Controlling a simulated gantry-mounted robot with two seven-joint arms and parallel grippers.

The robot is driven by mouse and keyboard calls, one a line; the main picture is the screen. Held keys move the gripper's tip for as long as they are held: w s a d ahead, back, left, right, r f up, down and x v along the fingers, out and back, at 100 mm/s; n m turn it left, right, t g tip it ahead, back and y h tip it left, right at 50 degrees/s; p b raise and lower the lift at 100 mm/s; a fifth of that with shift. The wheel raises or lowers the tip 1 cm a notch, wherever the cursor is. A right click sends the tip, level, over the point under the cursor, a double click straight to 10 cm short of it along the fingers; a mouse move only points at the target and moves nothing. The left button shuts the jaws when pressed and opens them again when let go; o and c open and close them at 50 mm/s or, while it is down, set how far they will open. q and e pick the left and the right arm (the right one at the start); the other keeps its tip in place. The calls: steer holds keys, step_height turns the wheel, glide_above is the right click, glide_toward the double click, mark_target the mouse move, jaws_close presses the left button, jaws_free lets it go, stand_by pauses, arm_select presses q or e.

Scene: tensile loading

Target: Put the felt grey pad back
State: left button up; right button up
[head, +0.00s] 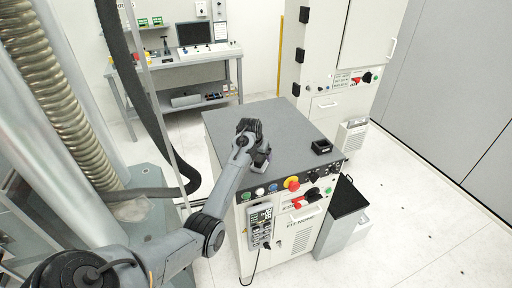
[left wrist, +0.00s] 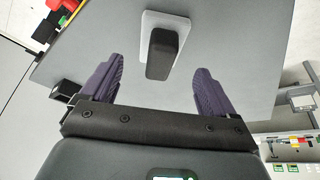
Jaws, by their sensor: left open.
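The pad (left wrist: 147,24) shows in the left wrist view as a light grey plate with a dark block-shaped handle (left wrist: 161,62). It sits at the top middle of the picture, over the grey cabinet top (left wrist: 245,80). My left gripper (left wrist: 157,62) is open, with its two dark purple fingers apart on either side of the handle. The fingers do not visibly touch it. In the head view my left gripper (head: 258,154) is low over the cabinet top, and the arm and hand hide much of the pad there. My right gripper is not in view.
A small black open tray (head: 322,147) sits at the cabinet top's right front corner. Buttons, including a red and yellow one (head: 291,183), line the front edge. A black-topped bin (head: 347,200) stands beside the cabinet. The back of the cabinet top (head: 285,118) is clear.

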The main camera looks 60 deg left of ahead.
arm_select(q)
steer(key=v, duration=0.7)
steer(key=s+d+f+m, duration=0.35)
steer(key=d+f, duration=0.35)
steer(key=d, duration=0.3)
steer(key=s+d+f+m, duration=0.2)
steer(key=s+d+f, duration=0.35)
steer(key=d, duration=0.45)
steer(key=s+d+f+m+h, duration=0.1)
steer(key=s+d, duration=0.7)
steer(key=d, duration=0.3)
steer(key=s+d+f+m+h, duration=0.1)
steer(key=s+d+m, duration=0.1)
steer(key=s+d, duration=0.7)
steer(key=shift+d+f+h, duration=0.15)
steer(key=shift+d+h, duration=0.25)
steer(key=shift+d, duration=0.75)
steer(key=shift+m, duration=0.25)
step_height(320, 180, up, 17)
steer(key=p, duration=1.7)
